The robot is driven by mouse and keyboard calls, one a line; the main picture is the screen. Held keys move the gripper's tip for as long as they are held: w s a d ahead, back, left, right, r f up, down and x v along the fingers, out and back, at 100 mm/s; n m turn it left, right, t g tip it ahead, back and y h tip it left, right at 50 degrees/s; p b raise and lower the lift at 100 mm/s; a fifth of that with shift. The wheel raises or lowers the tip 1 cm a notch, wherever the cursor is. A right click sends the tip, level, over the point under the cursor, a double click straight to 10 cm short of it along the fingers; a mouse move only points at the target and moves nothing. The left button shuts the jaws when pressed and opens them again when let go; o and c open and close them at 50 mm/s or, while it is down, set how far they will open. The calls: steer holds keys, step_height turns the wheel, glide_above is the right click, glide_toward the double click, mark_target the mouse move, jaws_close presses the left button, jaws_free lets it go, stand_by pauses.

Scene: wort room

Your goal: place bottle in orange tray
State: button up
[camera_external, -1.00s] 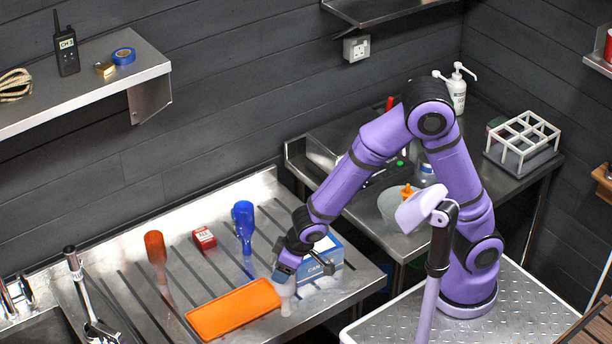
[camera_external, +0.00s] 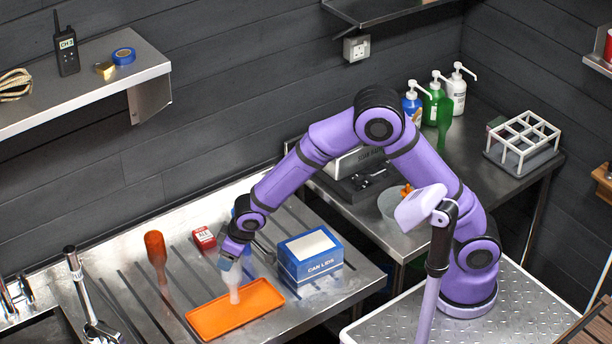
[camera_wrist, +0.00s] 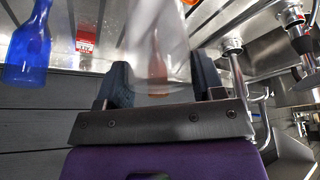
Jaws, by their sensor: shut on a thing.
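A clear, see-through bottle (camera_external: 235,287) is held with its narrow end down, over the orange tray (camera_external: 206,325). Its lower end overlaps the tray's inside; I cannot tell whether it touches the tray floor. My gripper (camera_external: 229,263) is shut around the bottle's wider upper part. In the wrist view the clear bottle (camera_wrist: 158,40) stands between the two dark fingers of my gripper (camera_wrist: 161,78). The tray lies flat on the metal drainboard (camera_external: 120,285) and holds nothing else that I can see.
An orange bottle (camera_external: 155,246) and a red box (camera_external: 203,238) stand behind the tray. A blue bottle (camera_wrist: 28,50) is near my wrist, mostly hidden externally. A blue-and-white box (camera_external: 311,262) is to the tray's right. A tap (camera_external: 88,300) is at left.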

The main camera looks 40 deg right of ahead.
steer(key=shift+w+a+f, duration=0.1)
steer(key=shift+f, duration=1.85)
steer(key=o, duration=1.3)
steer(key=v, duration=1.2)
steer(key=shift+r, duration=0.2)
